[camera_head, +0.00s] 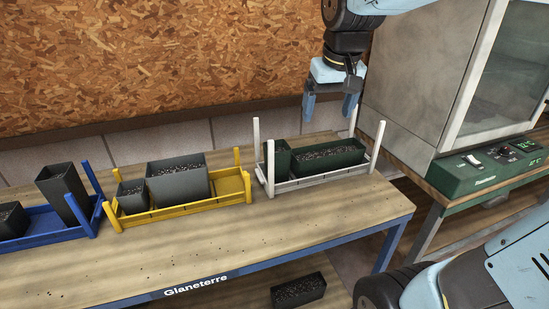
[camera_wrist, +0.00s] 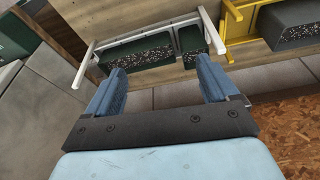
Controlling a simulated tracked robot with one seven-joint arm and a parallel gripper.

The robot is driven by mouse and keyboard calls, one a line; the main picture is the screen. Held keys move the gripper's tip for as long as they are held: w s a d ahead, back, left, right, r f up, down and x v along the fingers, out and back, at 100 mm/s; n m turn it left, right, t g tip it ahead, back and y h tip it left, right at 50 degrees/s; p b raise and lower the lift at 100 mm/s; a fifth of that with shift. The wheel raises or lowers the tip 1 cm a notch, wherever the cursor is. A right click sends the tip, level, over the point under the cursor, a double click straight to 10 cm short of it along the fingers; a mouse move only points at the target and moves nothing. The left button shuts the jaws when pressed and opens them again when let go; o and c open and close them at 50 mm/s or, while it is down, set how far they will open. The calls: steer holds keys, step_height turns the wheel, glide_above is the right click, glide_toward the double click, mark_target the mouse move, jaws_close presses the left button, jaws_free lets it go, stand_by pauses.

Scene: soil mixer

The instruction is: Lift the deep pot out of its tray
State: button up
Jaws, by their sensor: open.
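The tallest pot (camera_head: 62,192), dark grey and narrow, stands in the blue tray (camera_head: 45,238) at the left of the bench; it looks like the deep pot. Its inside shows no soil from here. My gripper (camera_head: 331,108) is open and empty, in the air above and behind the white tray (camera_head: 318,181), far to the right of the tall pot. In the wrist view my gripper (camera_wrist: 160,65) has its two blue fingers spread, with the white tray beyond them. The tall pot and blue tray are outside the wrist view.
A small soil-filled pot (camera_head: 12,219) shares the blue tray. The yellow tray (camera_head: 185,205) holds a small pot and a larger one. The white tray holds two green pots. Corner posts rise from the trays. A grey cabinet (camera_head: 420,80) stands right. The bench front (camera_head: 270,235) is clear.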

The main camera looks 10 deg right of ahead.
steer(key=w+a+f+g, duration=0.1)
steer(key=w+a+f, duration=0.1)
steer(key=w+a, duration=0.35)
steer(key=n+g, duration=0.1)
steer(key=g, duration=0.1)
glide_toward(277, 156)
steer(key=w+r, duration=0.1)
steer(key=w, duration=0.3)
step_height(277, 156, down, 7)
steer(key=shift+w+d+f, duration=0.1)
steer(key=shift+d+f, duration=0.05)
steer(key=shift+f, duration=0.05)
steer(key=shift+d+f, duration=0.15)
steer(key=shift+f, duration=2.9)
steer(key=c, duration=0.8)
